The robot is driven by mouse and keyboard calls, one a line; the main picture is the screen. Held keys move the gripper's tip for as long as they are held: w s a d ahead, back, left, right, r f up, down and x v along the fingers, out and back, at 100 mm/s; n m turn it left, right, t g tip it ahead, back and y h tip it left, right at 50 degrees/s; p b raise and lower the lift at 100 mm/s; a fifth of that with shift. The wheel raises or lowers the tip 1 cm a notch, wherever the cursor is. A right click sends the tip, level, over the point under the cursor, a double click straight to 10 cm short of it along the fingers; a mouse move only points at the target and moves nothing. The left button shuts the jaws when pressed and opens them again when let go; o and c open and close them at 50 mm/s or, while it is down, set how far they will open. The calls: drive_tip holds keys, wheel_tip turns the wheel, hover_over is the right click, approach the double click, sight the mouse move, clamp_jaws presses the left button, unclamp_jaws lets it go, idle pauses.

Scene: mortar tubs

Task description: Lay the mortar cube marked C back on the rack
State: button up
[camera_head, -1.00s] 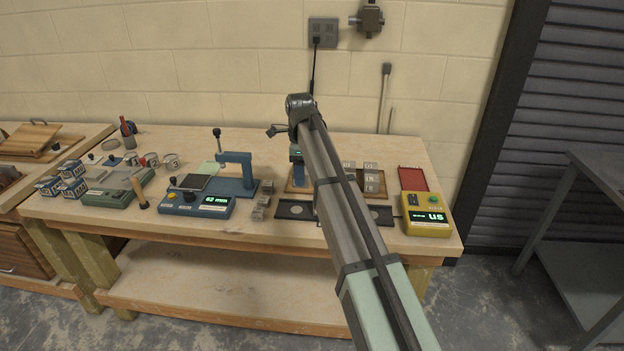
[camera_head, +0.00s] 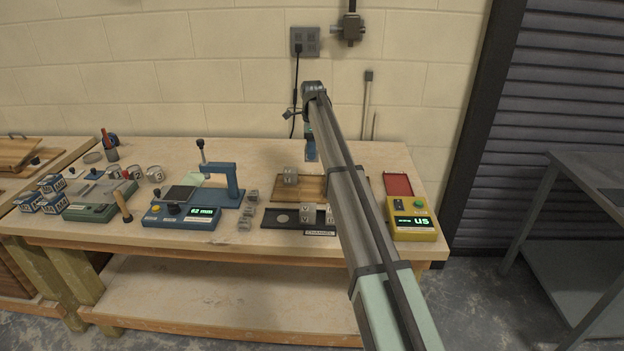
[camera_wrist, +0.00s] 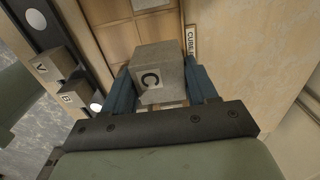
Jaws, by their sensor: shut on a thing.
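My gripper (camera_wrist: 160,84) is shut on the grey mortar cube marked C (camera_wrist: 172,60), one finger on each side, its letter facing the wrist camera. In the head view my gripper (camera_head: 311,150) is largely behind my arm, which hides the held cube. The wooden rack (camera_head: 312,188) has raised dividers and also shows in the wrist view (camera_wrist: 120,38), below and beyond the held cube. The wrist view does not show clearly whether cube C touches it. My arm covers the rack's right part.
A yellow meter (camera_head: 412,224) stands right, a blue press (camera_head: 222,185) left. Small grey cubes (camera_head: 246,212) lie between press and plate.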

drive_tip(key=shift+f, duration=4.75)
drive_tip(key=shift+f, duration=0.1)
drive_tip(key=o, duration=1.4)
drive_tip(key=shift+c, duration=0.2)
wheel_tip(320, 180, up, 12)
drive_tip(key=shift+r, duration=0.1)
